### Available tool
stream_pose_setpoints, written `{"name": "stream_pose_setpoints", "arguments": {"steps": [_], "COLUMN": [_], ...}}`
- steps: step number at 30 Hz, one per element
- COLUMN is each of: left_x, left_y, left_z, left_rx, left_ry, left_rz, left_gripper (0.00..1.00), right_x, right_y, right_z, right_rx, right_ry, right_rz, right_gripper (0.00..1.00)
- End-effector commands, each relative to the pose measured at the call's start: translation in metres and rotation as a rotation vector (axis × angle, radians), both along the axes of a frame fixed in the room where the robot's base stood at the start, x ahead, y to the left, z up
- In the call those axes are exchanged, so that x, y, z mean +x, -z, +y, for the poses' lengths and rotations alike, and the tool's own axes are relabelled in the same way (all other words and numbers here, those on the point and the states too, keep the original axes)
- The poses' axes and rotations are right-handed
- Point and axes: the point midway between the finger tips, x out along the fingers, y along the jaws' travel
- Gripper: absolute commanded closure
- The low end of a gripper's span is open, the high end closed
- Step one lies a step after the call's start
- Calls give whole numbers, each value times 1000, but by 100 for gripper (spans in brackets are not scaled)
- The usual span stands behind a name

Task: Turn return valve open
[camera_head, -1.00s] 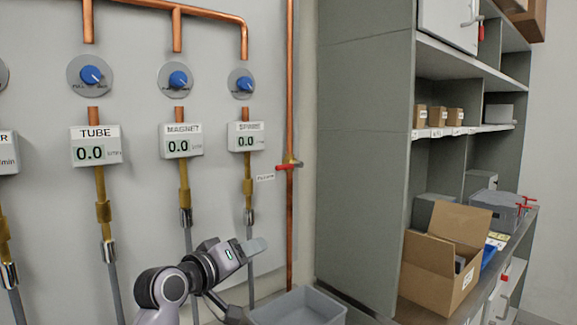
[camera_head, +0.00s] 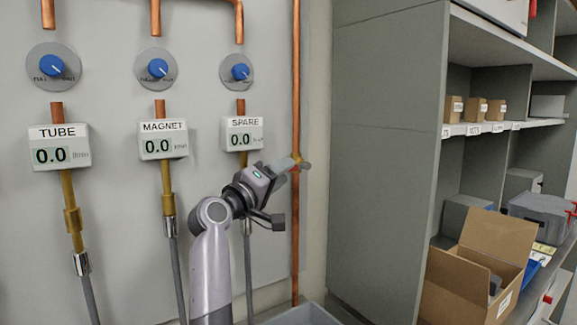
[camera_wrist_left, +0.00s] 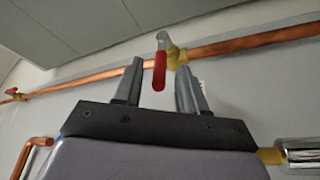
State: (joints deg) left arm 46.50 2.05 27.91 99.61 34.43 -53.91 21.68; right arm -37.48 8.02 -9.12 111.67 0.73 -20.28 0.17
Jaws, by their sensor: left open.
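The return valve sits on a vertical copper pipe (camera_head: 296,230) on the wall, right of the SPARE display. In the head view its brass body (camera_head: 303,163) shows, and my left gripper (camera_head: 288,165) hides most of its handle. In the left wrist view the red valve handle (camera_wrist_left: 160,70) lies between the two open fingers of my left gripper (camera_wrist_left: 158,82), with a gap on each side. The brass valve body (camera_wrist_left: 177,55) lies just beyond the fingertips. My right gripper is not in view.
Blue knobs (camera_head: 157,68) and the TUBE, MAGNET and SPARE displays (camera_head: 242,134) are on the wall to the left. A grey cabinet side (camera_head: 385,150) stands close on the right. An open cardboard box (camera_head: 462,285) sits on the counter. A grey bin (camera_head: 300,315) is below.

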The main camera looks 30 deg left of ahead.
Motion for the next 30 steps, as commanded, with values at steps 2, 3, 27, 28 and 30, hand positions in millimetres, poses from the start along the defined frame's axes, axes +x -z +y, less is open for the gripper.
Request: {"name": "stream_pose_setpoints", "arguments": {"steps": [2,3,27,28,30], "left_x": [10,13,27,27,26], "left_y": [-4,-4,-5,-5,-5], "left_z": [-1,-1,-2,-2,-1], "left_rx": [-1,-1,1,1,0], "left_ry": [2,1,0,0,0], "left_rz": [0,1,0,0,-2], "left_gripper": [59,59,100,100,100], "right_x": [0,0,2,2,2], "right_y": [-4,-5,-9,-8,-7], "right_z": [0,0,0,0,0], "right_rx": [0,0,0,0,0], "right_ry": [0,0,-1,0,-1], "right_rz": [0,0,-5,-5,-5], "right_gripper": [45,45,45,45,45]}}
